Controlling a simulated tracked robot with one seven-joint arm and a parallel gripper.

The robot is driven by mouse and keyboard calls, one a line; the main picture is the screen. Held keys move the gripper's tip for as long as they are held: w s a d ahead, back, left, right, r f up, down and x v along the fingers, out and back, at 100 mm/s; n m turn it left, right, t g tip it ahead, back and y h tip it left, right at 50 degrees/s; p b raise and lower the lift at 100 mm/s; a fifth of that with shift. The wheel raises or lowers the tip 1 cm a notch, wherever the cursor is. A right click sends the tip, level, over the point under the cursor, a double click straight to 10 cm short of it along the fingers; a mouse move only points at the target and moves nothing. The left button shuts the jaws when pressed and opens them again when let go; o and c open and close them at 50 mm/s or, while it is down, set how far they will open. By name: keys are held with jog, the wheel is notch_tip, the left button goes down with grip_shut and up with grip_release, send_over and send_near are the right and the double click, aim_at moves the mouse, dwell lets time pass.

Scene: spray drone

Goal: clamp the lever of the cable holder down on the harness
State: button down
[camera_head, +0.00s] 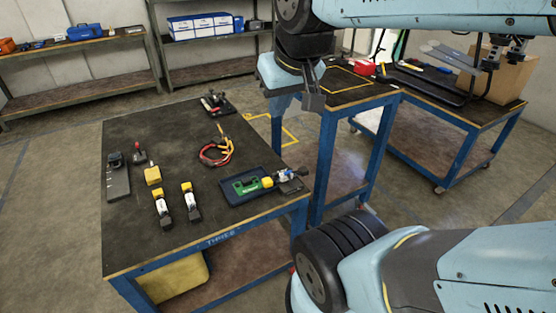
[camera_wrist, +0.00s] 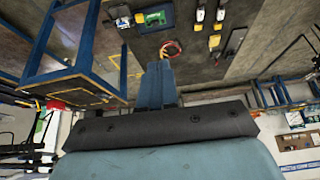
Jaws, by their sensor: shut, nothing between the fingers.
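The harness (camera_head: 216,150), a loose coil of red, yellow and dark wires, lies on the dark table top. It also shows in the wrist view (camera_wrist: 171,48). A small black clamp-like fixture on a dark plate (camera_head: 216,104) stands at the table's back edge; it may be the cable holder, but its lever is too small to read. The coil lies apart from it. My gripper (camera_head: 312,101) is shut and empty, above and beyond the table's right edge, clear of both. In the wrist view its fingers (camera_wrist: 157,64) are together, just below the coil in the picture.
A blue tray (camera_head: 230,198) with a green board sits at the table's front right. Another bench (camera_head: 345,90) stands behind my gripper.

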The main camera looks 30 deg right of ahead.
jog(key=w+d+f+m+g+y, duration=0.15)
jog(key=w+f+m, duration=0.25)
jog(key=w, duration=0.5)
jog(key=m+g+h, duration=0.2)
jog(key=m, duration=1.2)
send_over(287, 172)
jog(key=s, duration=0.4)
notch_tip(287, 172, down, 26)
jog(key=shift+t+y, duration=0.25)
jog(key=x, duration=1.3)
jog(key=shift+w+d, duration=0.25)
jog(key=shift+d, duration=0.05)
jog(key=shift+w+a+f+g, duration=0.15)
jog(key=shift+w+f+g, duration=0.1)
jog(key=shift+g, duration=0.15)
jog(key=shift+w, duration=0.25)
